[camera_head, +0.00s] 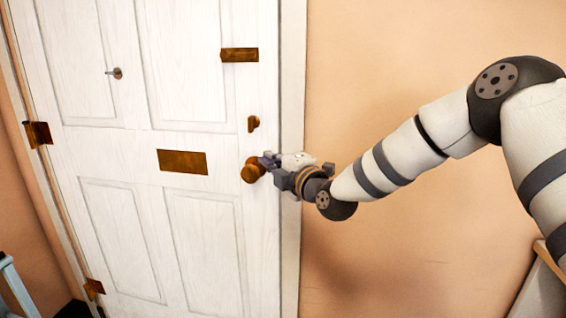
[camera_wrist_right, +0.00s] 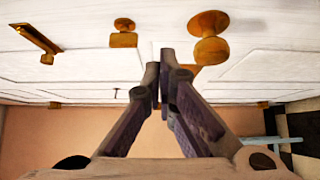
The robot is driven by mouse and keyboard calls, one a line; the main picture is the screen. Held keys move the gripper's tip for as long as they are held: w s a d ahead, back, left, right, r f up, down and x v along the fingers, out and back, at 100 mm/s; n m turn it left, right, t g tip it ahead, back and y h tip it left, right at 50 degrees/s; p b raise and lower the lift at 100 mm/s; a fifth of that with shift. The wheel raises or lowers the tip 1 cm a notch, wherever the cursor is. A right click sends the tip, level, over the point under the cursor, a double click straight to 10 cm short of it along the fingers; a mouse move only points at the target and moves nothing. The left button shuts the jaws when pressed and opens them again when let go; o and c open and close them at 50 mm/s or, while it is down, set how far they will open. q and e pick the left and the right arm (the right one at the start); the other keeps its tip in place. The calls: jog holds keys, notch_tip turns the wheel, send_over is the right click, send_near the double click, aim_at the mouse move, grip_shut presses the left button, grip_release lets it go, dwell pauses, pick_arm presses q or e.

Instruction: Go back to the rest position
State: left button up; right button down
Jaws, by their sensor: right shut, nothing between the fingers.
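My right gripper (camera_head: 266,162) is at the right side of the white door (camera_head: 105,215), close to the round brass knob (camera_head: 252,170). In the right wrist view the fingertips of the right gripper (camera_wrist_right: 160,65) are together with nothing between them. There the knob (camera_wrist_right: 210,45) stands to the right of the fingertips, apart from them and not gripped. The head view does not show clearly whether the gripper touches the knob. My left gripper is in neither view.
The door looks closed. It bears a brass mail plate (camera_head: 182,162), a small latch (camera_head: 253,123), an upper brass plate (camera_head: 239,55) and a small handle (camera_head: 115,73). Bare wall (camera_head: 400,260) lies right of the frame. A light blue object (camera_head: 14,285) stands at the lower left.

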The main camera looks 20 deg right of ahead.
jog(key=s+a+f+m+g, duration=0.2)
jog(key=s+f+m+g, duration=0.3)
jog(key=s+f, duration=0.75)
jog(key=s+a+f+m+g, duration=0.1)
jog(key=s+f+m+g, duration=0.35)
jog(key=s+f, duration=0.85)
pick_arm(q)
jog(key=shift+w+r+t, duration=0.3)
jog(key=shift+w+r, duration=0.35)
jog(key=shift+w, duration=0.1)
pick_arm(e)
jog(key=s+d+f+m+g+h, duration=0.1)
jog(key=s+f+m+g, duration=0.2)
jog(key=s, duration=0.7)
jog(key=s+d+f+m+g+h, duration=0.1)
jog(key=s+f+m+g, duration=0.2)
jog(key=s, duration=0.6)
jog(key=s+d+f+m+g, duration=0.1)
jog(key=s+f+m+g, duration=0.2)
jog(key=s+f, duration=0.3)
jog(key=s+m, duration=0.1)
jog(key=s, duration=0.3)
jog(key=shift+s+m+g+h, duration=0.3)
jog(key=shift+m+g+h, duration=0.05)
jog(key=shift+h, duration=0.05)
